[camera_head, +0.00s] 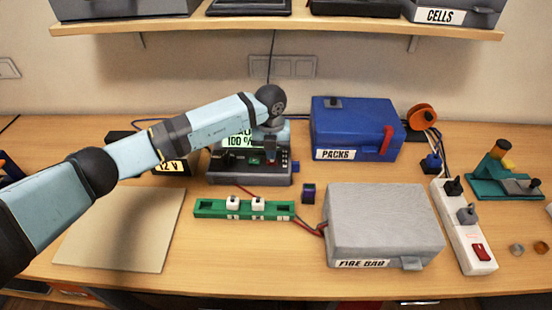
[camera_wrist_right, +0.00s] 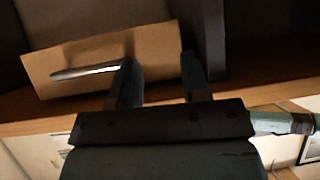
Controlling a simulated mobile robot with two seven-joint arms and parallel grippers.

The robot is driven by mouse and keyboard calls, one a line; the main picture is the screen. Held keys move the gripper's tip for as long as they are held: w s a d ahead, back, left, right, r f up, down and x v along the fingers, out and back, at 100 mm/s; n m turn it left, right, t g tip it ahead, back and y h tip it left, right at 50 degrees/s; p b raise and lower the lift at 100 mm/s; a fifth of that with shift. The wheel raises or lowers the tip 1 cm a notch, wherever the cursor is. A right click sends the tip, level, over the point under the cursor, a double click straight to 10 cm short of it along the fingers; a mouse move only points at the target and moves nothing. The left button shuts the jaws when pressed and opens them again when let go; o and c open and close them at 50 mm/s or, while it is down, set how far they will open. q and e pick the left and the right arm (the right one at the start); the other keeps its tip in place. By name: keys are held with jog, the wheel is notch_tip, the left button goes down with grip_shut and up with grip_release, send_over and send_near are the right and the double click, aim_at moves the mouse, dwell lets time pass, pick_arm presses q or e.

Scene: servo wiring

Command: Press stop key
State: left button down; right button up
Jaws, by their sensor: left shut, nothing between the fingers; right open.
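The charger (camera_head: 225,178) stands on the bench in the head view, a dark box with a lit display (camera_head: 239,141) reading 100 %. Its front panel has small keys, one of them green (camera_head: 254,160); I cannot make out which one is labelled stop. My left arm reaches in from the left, and my left gripper (camera_head: 270,155) points down at the charger's panel. It is shut and empty, close to the keys; I cannot tell if it touches one. My right gripper (camera_wrist_right: 158,62) is open and empty in the right wrist view, away from the charger.
A green balance board (camera_head: 213,210) with white plugs lies before the charger. A blue PACKS box (camera_head: 350,120) and a grey FIRE BAG box (camera_head: 385,220) stand to the right. A beige mat (camera_head: 120,230) is clear. A metal handle (camera_wrist_right: 85,71) shows near my right gripper.

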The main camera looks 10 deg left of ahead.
pick_arm(q)
jog(key=r, duration=0.5)
jog(key=shift+s+d+b, duration=0.25)
jog(key=shift+d+b, duration=0.05)
jog(key=shift+b, duration=0.1)
notch_tip(320, 180, up, 6)
jog(key=shift+w+a+r+b, duration=0.15)
jog(key=shift+w+a+b, duration=0.1)
jog(key=shift+w+b, duration=0.05)
pick_arm(e)
jog(key=shift+s+d+f, duration=0.2)
jog(key=shift+d+f, duration=0.05)
jog(key=shift+f, duration=0.15)
